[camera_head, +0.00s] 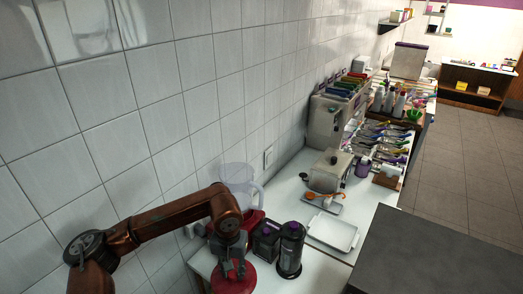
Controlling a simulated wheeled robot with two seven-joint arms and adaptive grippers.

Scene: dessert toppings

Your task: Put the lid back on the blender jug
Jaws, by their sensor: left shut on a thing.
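The blender jug (236,174) is clear and stands upright on a red base (252,218) against the tiled wall. My arm partly hides the jug and base. The jug's top shows no lid on it. My left gripper (233,268) points down in front of the jug, nearer to me. It is shut on a round red piece that looks like the lid (232,284). Whether the lid touches the white counter cannot be told. My right gripper is not in view.
Two dark canisters (290,250) stand just right of the gripper. A white tray (332,232) lies beyond them, with a metal box-like appliance (330,171) further back. A dark grey surface (440,258) fills the lower right. The tiled wall (120,150) bounds the left.

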